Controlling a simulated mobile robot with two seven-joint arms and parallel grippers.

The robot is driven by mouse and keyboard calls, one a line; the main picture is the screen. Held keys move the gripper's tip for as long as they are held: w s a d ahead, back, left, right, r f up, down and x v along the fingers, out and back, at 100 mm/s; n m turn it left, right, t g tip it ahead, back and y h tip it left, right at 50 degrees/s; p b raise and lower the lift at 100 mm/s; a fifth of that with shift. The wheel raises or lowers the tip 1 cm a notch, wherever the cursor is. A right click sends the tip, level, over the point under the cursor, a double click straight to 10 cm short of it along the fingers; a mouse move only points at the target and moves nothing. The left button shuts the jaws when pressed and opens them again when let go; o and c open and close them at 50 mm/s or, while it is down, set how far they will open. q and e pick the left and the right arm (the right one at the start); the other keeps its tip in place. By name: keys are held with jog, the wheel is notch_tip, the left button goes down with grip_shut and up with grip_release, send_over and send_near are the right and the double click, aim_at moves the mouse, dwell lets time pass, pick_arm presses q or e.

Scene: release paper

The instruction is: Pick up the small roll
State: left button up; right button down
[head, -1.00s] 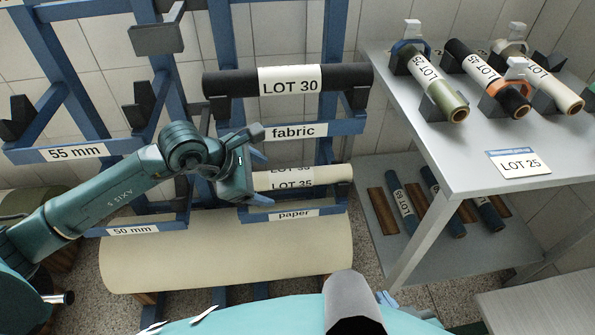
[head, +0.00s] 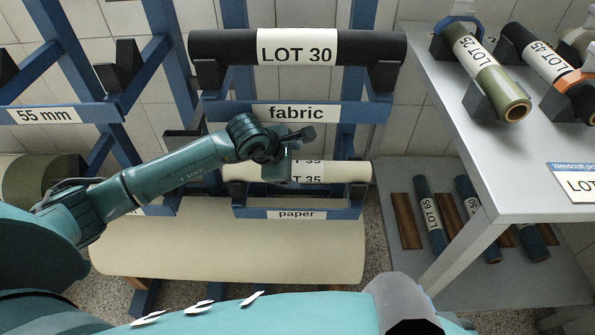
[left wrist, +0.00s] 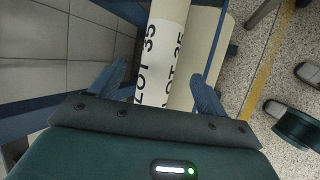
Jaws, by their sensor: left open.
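A cream roll with a white LOT 35 label (head: 340,172) lies across the rack above the paper sign; the lettering shows twice around it. My left gripper (head: 290,157) is in front of the roll, over the left part of its label, and hides some of it. In the left wrist view, the gripper (left wrist: 158,88) is open, with its fingers apart on either side of the labelled roll (left wrist: 165,50). Nothing is held. Whether the fingers touch the roll cannot be told. My right gripper is not in view.
A black LOT 30 roll (head: 225,47) lies on the rack above, over the fabric sign (head: 297,114). A large cream roll (head: 230,250) lies below. On the right, a grey table (head: 480,180) bears several rolls, with more on its lower shelf (head: 450,285).

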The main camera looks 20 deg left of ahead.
aim_at(299, 168)
pick_arm(q)
jog(key=x, duration=0.5)
jog(key=shift+w+f, duration=0.2)
jog(key=shift+f, duration=0.1)
jog(key=shift+r, duration=0.1)
jog(key=c, duration=1.4)
